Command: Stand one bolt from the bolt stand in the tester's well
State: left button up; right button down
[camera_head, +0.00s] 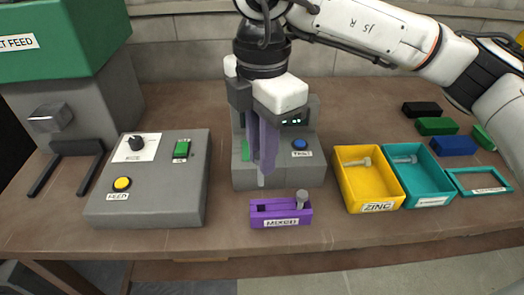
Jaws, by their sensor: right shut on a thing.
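The purple bolt stand (260,216), labelled MIXED, sits near the table's front edge. One grey bolt (301,199) stands upright at its right end; dark openings show to the left. The grey tester (310,174) stands behind it, with a small lit display and a blue button (300,144). My right gripper (264,168) points down in front of the tester, shut on a bolt (261,180), of which only a pale lower end shows below the fingers. The gripper hides the tester's middle, so I cannot see the well. My left gripper is not in view.
A grey control box (150,205) with a yellow button stands left, before the green feeder (60,50). A yellow ZINC bin (353,190) and a teal bin (425,185) each hold a bolt. A teal frame (480,192) and coloured blocks (437,126) lie right.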

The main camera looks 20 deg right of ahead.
notch_tip(320, 180, up, 9)
jog(key=p, duration=0.4)
jog(key=shift+f+p, duration=0.15)
jog(key=shift+p, duration=0.2)
jog(key=shift+f, duration=0.1)
